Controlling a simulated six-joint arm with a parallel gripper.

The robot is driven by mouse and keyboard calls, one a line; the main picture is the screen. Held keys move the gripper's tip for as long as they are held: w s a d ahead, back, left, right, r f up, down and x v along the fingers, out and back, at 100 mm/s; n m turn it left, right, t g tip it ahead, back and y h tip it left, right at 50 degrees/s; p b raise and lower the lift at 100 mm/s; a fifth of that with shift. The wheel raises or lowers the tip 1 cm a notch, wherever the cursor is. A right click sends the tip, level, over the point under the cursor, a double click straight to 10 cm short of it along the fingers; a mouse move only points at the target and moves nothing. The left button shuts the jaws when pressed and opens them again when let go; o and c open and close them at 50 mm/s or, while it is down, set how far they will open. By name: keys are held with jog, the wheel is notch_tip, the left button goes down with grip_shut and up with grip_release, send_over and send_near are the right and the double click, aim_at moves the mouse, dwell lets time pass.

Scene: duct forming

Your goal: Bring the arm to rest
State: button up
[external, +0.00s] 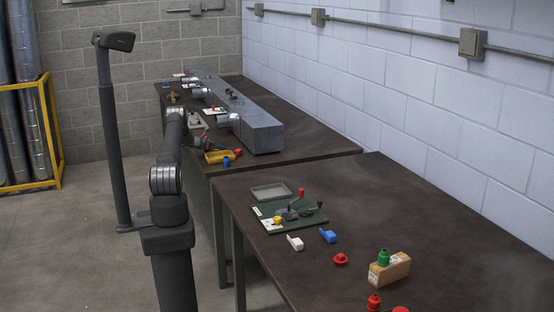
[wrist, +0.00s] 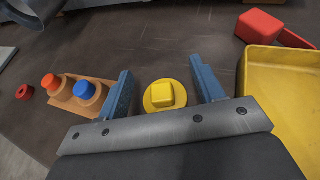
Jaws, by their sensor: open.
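My gripper (wrist: 161,66) is open in the wrist view, its two blue fingers spread apart. A yellow piece with a round base and square top (wrist: 164,95) shows between the fingers, with gaps on both sides. In the external view my arm reaches away over the far bench (external: 300,150). Its gripper end is low, near the yellow tray (external: 220,156), and too small there to read its fingers.
In the wrist view, a yellow tray (wrist: 285,85) and a red block (wrist: 259,27) lie right. A wooden holder (wrist: 101,108) with orange and blue knobs and a red ring (wrist: 24,92) lie left. A long metal duct (external: 262,132) stands behind on the bench.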

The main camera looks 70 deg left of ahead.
notch_tip(320, 180, up, 4)
jog(key=shift+f, duration=0.15)
jog(key=w+d+r, duration=0.6)
jog(key=d+r, duration=0.1)
jog(key=d, duration=0.3)
notch_tip(320, 180, up, 8)
jog(key=w+d+m+h, duration=0.1)
jog(key=w+d, duration=0.5)
jog(key=d, duration=0.5)
jog(key=w+d+r+m+h, duration=0.1)
jog(key=w+d, duration=0.5)
jog(key=d, duration=0.6)
jog(key=w+d+m+t+h, duration=0.1)
jog(key=w+d, duration=0.4)
jog(key=d, duration=0.7)
jog(key=shift+w+d+r+m+h, duration=0.2)
jog(key=shift+w+m+h, duration=0.3)
jog(key=shift+h, duration=0.4)
jog(key=shift+s+a, duration=0.1)
jog(key=shift+a, duration=0.05)
jog(key=s+a+n+y, duration=0.1)
jog(key=s+a, duration=0.2)
jog(key=a, duration=0.6)
jog(key=s+a+n+y, duration=0.1)
jog(key=s+a, duration=0.2)
jog(key=a, duration=0.7)
jog(key=shift+s+a+f+y, duration=0.15)
jog(key=shift+a+f+y, duration=0.1)
jog(key=shift+y, duration=0.05)
